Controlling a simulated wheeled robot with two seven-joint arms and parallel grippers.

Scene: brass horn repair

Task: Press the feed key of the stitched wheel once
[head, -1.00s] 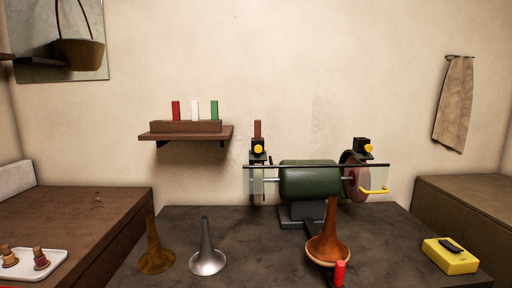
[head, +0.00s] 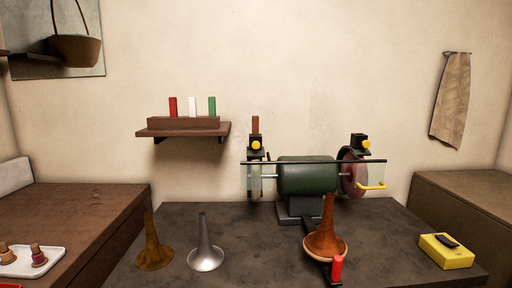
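A dark green two-wheeled polishing machine (head: 308,176) stands at the back of the dark bench. A pale wheel (head: 255,180) is at its left end, partly behind a clear shield. A pinkish wheel (head: 352,175) is at its right end. A yellow round key (head: 256,145) sits on the dark holder above the left wheel, under a brown bar (head: 255,125). Another yellow key (head: 367,144) sits on the holder above the right wheel. I cannot tell the stitching on either wheel at this size. Neither of my grippers is in view.
A brown horn bell (head: 153,252), a silver bell (head: 206,255) and a copper-coloured bell (head: 325,242) stand along the bench front. A red-topped piece (head: 336,268) is near the copper one. A yellow box (head: 446,252) is at right. The bench middle is mostly clear.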

